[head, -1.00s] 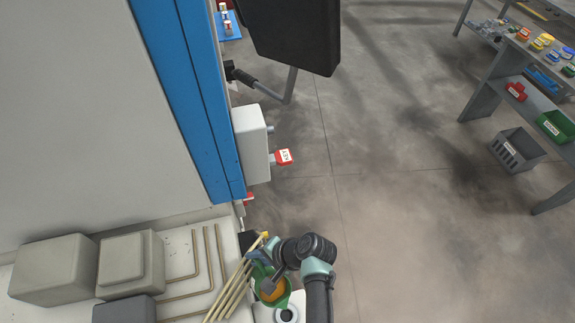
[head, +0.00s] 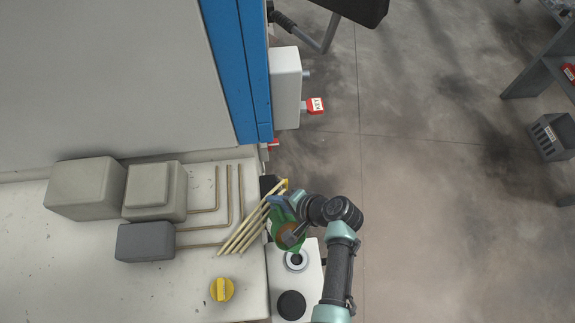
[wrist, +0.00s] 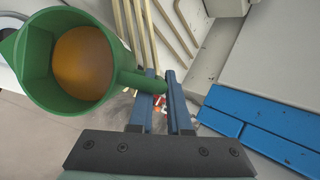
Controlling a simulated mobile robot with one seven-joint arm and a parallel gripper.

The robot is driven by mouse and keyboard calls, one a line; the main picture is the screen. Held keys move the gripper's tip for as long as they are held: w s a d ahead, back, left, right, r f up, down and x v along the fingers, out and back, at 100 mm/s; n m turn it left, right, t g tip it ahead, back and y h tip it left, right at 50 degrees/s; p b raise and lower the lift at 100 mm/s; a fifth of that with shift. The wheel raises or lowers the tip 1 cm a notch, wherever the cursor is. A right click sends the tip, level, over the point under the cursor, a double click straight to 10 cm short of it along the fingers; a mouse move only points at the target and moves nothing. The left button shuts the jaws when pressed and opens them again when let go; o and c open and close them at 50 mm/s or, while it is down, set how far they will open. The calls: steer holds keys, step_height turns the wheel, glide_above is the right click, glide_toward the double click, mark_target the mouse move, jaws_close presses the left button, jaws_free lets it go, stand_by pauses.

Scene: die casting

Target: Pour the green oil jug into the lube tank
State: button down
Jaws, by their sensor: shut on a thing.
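The green oil jug (head: 276,212) is held just behind the lube tank's open filler neck (head: 297,260). The wrist view shows the jug (wrist: 38,75) at upper left, with amber oil (wrist: 82,62) inside. My gripper (wrist: 161,76) is shut on the jug's handle (wrist: 135,80), its blue fingers either side. In the head view my gripper (head: 298,203) is partly hidden by its wrist. The white lube tank (head: 312,285) has a round dark cap (head: 291,304) at its near end. I see no oil stream, and I cannot tell how far the jug is tilted.
Thin brass pipes (head: 240,232) run close beside the jug on the left. A yellow knob (head: 222,289) and grey blocks (head: 145,242) are on the pale machine bed. A red KEY tag (head: 315,106) sticks out behind. Floor (head: 430,230) at right is clear.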

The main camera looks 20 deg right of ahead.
stand_by(0.7)
steer(key=shift+s+r+t, duration=0.1)
steer(key=shift+s+t, duration=0.05)
steer(key=shift+t, duration=0.15)
steer(key=shift+r, duration=0.15)
steer(key=shift+b, duration=0.3)
steer(key=shift+s+t+b, duration=0.25)
steer(key=shift+t+b, duration=0.05)
stand_by(0.4)
